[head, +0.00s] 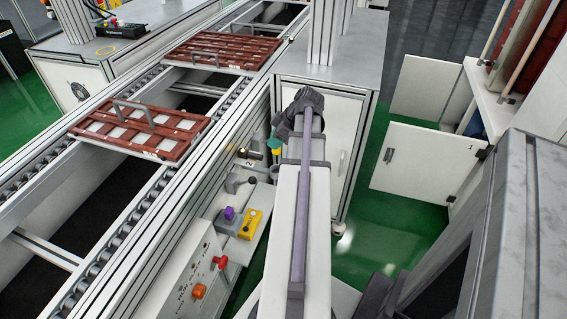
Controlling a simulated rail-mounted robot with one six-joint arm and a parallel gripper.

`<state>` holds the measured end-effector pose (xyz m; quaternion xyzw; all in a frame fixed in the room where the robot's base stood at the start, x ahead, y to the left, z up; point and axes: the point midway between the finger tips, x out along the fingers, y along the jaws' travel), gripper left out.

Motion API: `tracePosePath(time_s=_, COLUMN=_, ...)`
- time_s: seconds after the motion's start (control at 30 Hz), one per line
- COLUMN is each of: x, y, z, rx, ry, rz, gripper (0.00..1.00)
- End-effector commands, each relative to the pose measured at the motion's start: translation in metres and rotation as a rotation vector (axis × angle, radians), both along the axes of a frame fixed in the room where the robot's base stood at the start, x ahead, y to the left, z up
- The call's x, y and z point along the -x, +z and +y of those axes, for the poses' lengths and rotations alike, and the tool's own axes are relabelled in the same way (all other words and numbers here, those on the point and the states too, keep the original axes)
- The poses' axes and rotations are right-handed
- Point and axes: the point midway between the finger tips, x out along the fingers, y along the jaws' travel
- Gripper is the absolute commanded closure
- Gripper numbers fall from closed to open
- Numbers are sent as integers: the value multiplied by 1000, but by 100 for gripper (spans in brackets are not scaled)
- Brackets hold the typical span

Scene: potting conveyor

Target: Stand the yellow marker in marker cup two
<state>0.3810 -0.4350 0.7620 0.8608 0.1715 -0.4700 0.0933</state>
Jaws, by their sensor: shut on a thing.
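My gripper (275,141) shows only in part, as a small teal and dark piece at the left of my arm's dark wrist. A small yellow piece (276,152) shows just below it and looks like the yellow marker in the jaws; my arm hides most of it. A label with the figure 2 (248,163) is on the side of the conveyor, just left of the gripper. A dark, short holder (250,154) is by that label and may be marker cup two. I cannot see into it. The gap between marker and holder is hard to judge.
A side shelf carries a grey knob (231,182), a purple knob (229,213) and a yellow box (250,223). A panel with a red knob (219,262) and an orange button (199,291) is nearer. Red-brown trays (140,130) lie on the conveyor. A white cabinet (346,125) stands behind my arm.

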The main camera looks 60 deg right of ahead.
Motion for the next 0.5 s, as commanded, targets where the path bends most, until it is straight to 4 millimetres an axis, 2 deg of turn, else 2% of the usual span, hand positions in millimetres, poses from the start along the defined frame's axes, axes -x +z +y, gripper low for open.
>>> tracePosePath(time_s=0.07, x=0, y=-7, z=0, rx=-1, ry=0, rz=1, gripper=92)
tracePosePath(time_s=0.3, x=0, y=-65, z=0, rx=-1, ry=1, rz=0, gripper=92)
tracePosePath(time_s=0.5, x=0, y=-70, z=0, rx=-1, ry=1, rz=0, gripper=92)
